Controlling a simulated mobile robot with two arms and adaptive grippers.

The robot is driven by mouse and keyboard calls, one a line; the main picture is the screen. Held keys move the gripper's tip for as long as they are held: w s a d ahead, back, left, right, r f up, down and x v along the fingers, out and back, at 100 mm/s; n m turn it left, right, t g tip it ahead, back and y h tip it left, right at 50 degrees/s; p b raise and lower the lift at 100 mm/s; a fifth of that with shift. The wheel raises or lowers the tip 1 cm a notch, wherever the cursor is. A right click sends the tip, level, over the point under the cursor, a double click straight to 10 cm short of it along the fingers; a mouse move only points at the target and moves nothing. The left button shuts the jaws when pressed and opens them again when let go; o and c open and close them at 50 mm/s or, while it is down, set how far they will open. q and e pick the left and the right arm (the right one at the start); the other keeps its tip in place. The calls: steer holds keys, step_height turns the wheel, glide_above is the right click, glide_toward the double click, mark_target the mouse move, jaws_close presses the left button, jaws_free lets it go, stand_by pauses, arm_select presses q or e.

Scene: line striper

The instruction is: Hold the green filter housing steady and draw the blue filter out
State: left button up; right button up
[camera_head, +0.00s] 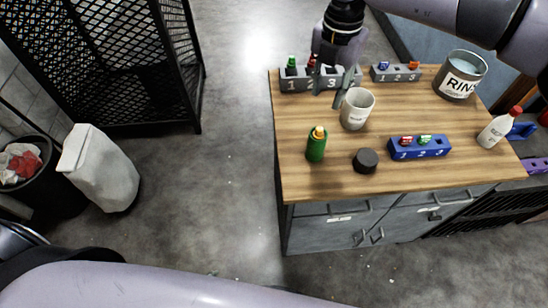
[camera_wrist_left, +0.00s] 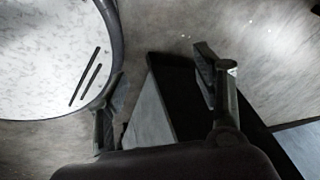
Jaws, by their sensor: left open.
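The green filter housing (camera_head: 315,149) stands upright near the left front of the wooden table, with an orange-yellow part at its top. No blue filter shows in it. A small blue piece (camera_head: 383,66) sits in the short grey rack at the back; I cannot tell if it is a filter. My right gripper (camera_head: 331,82) is over the long grey rack, behind the housing, with its fingers apart. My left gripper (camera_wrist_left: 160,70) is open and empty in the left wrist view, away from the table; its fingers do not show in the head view.
A white cup (camera_head: 357,108), dark round cap (camera_head: 365,160) and blue numbered rack (camera_head: 420,148) stand near the housing. A rinse bucket (camera_head: 460,74) and white bottle (camera_head: 499,128) are at right. Open floor (camera_head: 230,150) lies left of the table.

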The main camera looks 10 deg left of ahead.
arm_select(q)
steer(key=w+d+r+m+t+h, duration=0.1)
steer(key=w+d+r+m+t, duration=0.15)
steer(key=w+r+m, duration=0.55)
steer(key=m+t+h, duration=0.7)
steer(key=m+h, duration=0.1)
steer(key=m, duration=1.6)
glide_toward(311, 145)
steer(key=s+a+f, duration=0.4)
steer(key=s+f, duration=0.1)
steer(key=f, duration=0.1)
step_height(311, 145, up, 5)
steer(key=w+d+m+h, duration=0.1)
steer(key=w+m, duration=0.1)
steer(key=m, duration=0.1)
steer(key=shift+t, duration=0.35)
steer(key=x, duration=1.6)
steer(key=shift+w+d, duration=0.15)
steer(key=shift+d, duration=0.2)
steer(key=shift+c, duration=0.2)
